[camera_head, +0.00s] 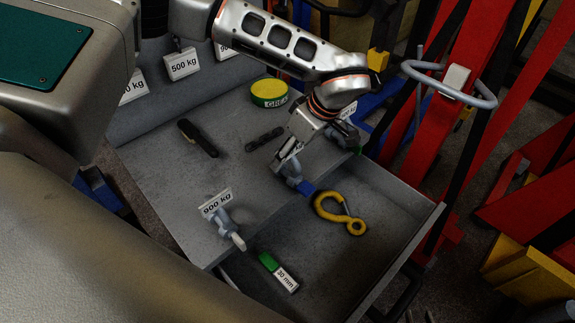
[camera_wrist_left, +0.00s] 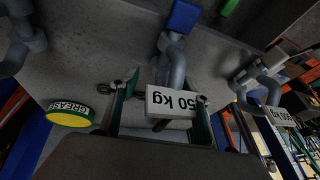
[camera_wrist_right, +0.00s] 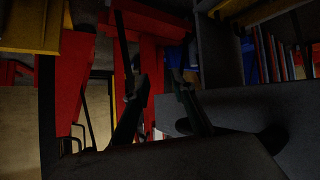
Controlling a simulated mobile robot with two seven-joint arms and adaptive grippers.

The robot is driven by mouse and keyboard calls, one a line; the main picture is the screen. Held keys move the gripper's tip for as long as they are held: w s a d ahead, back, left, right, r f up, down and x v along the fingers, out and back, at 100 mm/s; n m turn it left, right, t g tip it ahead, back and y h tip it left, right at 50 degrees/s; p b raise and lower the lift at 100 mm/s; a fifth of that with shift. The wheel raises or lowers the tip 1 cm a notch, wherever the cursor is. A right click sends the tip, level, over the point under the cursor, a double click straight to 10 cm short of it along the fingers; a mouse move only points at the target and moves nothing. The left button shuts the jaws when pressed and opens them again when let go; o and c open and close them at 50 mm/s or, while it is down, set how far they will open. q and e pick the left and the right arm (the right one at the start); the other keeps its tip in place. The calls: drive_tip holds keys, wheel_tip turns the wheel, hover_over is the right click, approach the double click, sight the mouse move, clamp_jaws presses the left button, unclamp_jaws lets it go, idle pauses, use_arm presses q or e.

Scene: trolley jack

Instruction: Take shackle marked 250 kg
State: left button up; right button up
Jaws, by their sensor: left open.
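A grey shackle with a blue part (camera_head: 292,175) stands on the grey tray, and it also shows in the left wrist view (camera_wrist_left: 172,62). Its white tag (camera_wrist_left: 170,103) reads "50 kg" as far as it shows, with the start cut off. My left gripper (camera_head: 285,158) is at this shackle. In the left wrist view its fingers (camera_wrist_left: 162,112) are apart, one on each side of the tag. The fingers hide the tag in the head view. My right gripper (camera_wrist_right: 160,95) shows in its dark wrist view, fingers apart and nothing seen between them.
A 900 kg shackle (camera_head: 231,228), a yellow hook (camera_head: 338,213), a green 30 mm piece (camera_head: 277,270), a grease tin (camera_head: 269,93) and a black-handled tool (camera_head: 197,138) lie around. More tags stand along the back. Red stands (camera_head: 440,120) rise at right.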

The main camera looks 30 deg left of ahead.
sight(287, 164)
use_arm(q)
drive_tip(key=shift+x, duration=1.3)
clamp_jaws()
drive_tip(key=shift+d, duration=0.1)
drive_tip(key=shift+r, duration=0.15)
